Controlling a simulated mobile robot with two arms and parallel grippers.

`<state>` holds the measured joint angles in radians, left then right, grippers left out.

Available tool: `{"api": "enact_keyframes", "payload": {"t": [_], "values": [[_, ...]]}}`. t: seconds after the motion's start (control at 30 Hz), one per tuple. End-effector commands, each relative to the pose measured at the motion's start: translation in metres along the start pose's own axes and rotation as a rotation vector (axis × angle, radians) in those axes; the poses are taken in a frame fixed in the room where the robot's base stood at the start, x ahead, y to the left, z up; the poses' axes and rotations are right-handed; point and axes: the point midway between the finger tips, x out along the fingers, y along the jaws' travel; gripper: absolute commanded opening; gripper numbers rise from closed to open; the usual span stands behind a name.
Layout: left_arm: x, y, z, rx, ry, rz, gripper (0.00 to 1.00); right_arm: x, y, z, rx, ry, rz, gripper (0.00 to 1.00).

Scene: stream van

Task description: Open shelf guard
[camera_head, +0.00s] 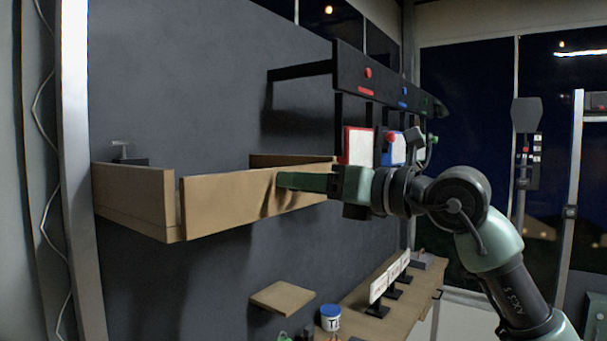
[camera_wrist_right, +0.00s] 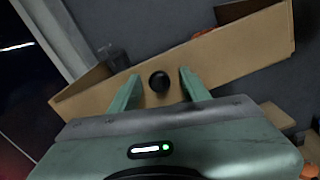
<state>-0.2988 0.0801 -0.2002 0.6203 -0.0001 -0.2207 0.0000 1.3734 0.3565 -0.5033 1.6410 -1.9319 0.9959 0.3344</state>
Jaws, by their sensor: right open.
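The shelf guard (camera_head: 228,199) is a long light-wood panel along the front of a wall shelf. In the right wrist view the guard (camera_wrist_right: 235,62) runs slantwise across the picture, with a round black knob (camera_wrist_right: 159,82) on its face. My right gripper (camera_head: 292,182) is at the guard's front. It also shows in the wrist view (camera_wrist_right: 158,88), where its green fingers are open, one on each side of the knob with gaps between. The knob is hidden behind the gripper in the head view. My left gripper is out of view.
A wooden side panel (camera_head: 135,198) stands left of the guard, with a narrow gap between them. A small dark object (camera_head: 128,155) is behind it. Below are a small wooden shelf (camera_head: 283,297), a white-blue tub (camera_head: 330,318) and a counter (camera_head: 400,315). A black rack (camera_head: 385,88) hangs above.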

Motion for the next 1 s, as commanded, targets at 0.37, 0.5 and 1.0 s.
{"api": "enact_keyframes", "payload": {"t": [0.37, 0.5, 1.0], "values": [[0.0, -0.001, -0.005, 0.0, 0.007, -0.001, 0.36, 0.001, 0.0, -0.001, 0.0, 0.0, 0.0, 0.1], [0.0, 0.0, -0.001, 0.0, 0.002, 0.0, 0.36, 0.001, -0.001, 0.0, 0.0, 0.0, -0.001, 0.0], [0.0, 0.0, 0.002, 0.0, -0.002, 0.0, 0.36, 0.001, -0.001, 0.0, 0.0, -0.001, -0.001, 0.0]]}}
